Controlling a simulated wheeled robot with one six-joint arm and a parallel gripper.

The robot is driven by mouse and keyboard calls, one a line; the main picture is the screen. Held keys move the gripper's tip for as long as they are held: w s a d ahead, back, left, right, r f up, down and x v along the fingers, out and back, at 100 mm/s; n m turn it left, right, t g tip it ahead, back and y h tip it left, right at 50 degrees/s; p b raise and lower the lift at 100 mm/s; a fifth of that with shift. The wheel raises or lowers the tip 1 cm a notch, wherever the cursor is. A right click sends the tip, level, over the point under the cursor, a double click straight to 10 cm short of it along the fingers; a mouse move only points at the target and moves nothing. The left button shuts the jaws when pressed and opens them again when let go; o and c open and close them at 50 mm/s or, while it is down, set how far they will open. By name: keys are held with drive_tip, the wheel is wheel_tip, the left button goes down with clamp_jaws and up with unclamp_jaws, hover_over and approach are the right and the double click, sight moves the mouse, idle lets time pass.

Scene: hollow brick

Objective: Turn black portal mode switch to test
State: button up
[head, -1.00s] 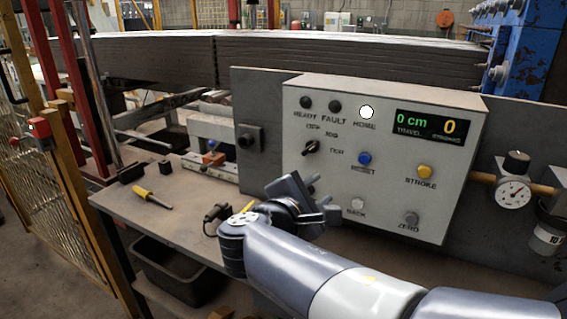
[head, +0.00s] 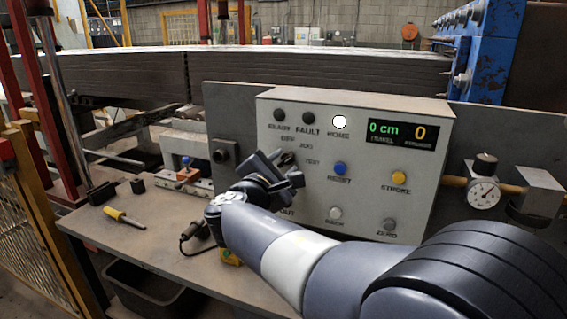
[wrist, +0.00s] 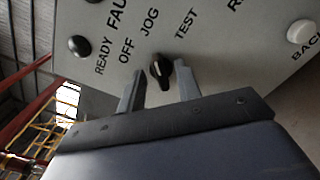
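The grey control box carries a black mode switch (wrist: 160,72) with OFF, JOG and TEST printed around it. In the wrist view a small pale mark shows on the knob's upper left, toward the OFF and JOG side rather than TEST. My gripper (wrist: 161,88) is open, with one finger on each side of the knob. Gaps show between the fingers and the knob; I cannot tell how deep the fingers reach. In the head view my gripper (head: 285,166) is in front of the switch and mostly hides it, along with part of the panel's left side.
The box also has a blue RESET button (head: 340,168), a yellow STROKE button (head: 399,177), a white BACK button (head: 335,213) and a lit display (head: 402,132) reading 0 cm and 0. A yellow screwdriver (head: 124,217) lies on the bench at left. A gauge (head: 484,193) stands right.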

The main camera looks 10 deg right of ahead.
drive_tip(key=shift+w+d, duration=0.3)
drive_tip(key=shift+w, duration=0.1)
clamp_jaws()
